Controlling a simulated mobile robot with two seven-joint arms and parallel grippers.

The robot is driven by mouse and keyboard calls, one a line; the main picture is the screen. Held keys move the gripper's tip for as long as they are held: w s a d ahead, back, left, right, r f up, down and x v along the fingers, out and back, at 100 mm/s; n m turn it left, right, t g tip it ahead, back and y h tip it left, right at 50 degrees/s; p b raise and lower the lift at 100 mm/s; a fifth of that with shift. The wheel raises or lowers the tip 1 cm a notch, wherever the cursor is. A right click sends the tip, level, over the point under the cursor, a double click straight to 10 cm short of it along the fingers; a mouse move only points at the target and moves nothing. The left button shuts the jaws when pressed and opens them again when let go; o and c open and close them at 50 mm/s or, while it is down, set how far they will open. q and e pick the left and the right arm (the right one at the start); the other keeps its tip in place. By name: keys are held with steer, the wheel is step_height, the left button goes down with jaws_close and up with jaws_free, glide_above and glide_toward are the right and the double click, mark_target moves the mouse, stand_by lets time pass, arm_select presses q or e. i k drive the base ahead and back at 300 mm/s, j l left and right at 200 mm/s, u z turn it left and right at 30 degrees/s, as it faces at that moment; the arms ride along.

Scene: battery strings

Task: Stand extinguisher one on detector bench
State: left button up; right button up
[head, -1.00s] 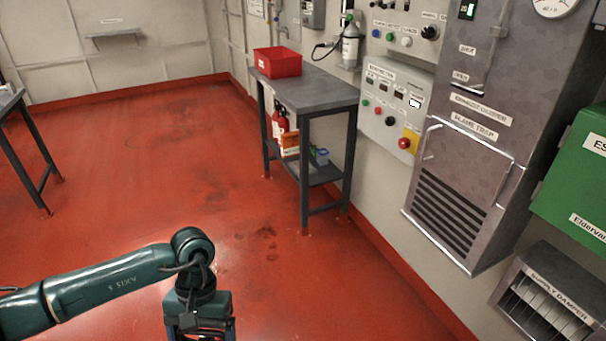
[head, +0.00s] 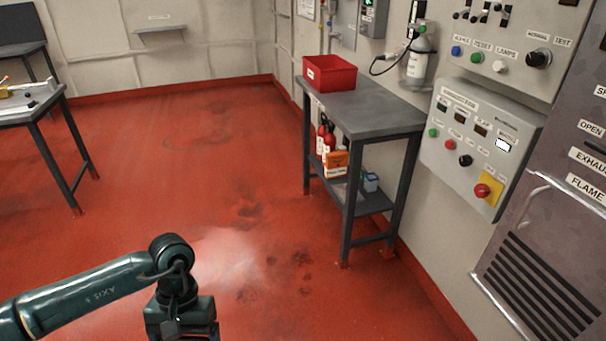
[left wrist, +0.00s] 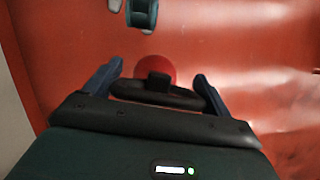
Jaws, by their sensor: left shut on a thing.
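My left gripper (left wrist: 158,76) is shut on a red extinguisher (left wrist: 152,67) with a black head and handle, seen from above in the left wrist view. Its lower body is hidden. In the head view only my left wrist shows at the bottom edge; the fingers and the held extinguisher are out of frame. A grey bench (head: 390,112) stands against the right wall, apart from my gripper; I cannot read a label naming it the detector bench. My right gripper is not in view.
A red bin (head: 330,76) sits on the bench's far end. Red extinguishers (head: 328,140) and an orange box (head: 335,163) are on its lower shelf. The near bench top is clear. Another table (head: 35,108) stands left. Open red floor lies between. A control panel (head: 475,135) juts from the wall.

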mark_target(350, 112)
steer(key=i, duration=0.9)
steer(key=i+z, duration=0.2)
steer(key=i, duration=0.2)
steer(key=i+j+z, duration=0.55)
steer(key=i+z, duration=0.2)
steer(key=i+j+z, duration=0.45)
steer(key=i+j, duration=0.05)
steer(key=i, duration=0.05)
